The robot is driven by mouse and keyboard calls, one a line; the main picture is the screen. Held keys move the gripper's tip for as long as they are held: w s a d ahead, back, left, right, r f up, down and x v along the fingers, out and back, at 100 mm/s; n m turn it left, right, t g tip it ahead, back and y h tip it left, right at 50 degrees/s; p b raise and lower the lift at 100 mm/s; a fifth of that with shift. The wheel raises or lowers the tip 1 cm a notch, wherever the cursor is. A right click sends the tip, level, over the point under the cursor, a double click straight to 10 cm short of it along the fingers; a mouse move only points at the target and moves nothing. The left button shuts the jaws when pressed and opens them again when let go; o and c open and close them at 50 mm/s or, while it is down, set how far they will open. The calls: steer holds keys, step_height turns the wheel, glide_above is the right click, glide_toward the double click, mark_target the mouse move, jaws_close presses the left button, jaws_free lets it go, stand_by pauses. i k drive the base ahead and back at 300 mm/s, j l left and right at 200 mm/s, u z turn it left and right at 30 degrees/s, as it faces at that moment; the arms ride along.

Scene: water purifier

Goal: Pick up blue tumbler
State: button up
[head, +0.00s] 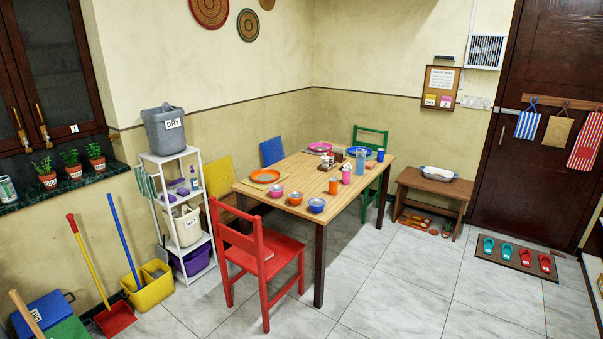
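A small blue tumbler (381,154) stands upright near the far right corner of the wooden dining table (292,183). A blue bowl (316,205) sits near the front edge, beside an orange bowl (295,198) and a pink bowl (277,192). My gripper is not in view.
A red chair (262,256) stands at the table's front left, a green chair (371,138) behind it. A wooden bench (433,186) stands to the right. A white shelf rack (181,215) and yellow mop bucket (152,289) are left. Tiled floor (400,285) at front right is clear.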

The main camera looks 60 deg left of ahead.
mark_target(381, 152)
steer(key=u, duration=1.65)
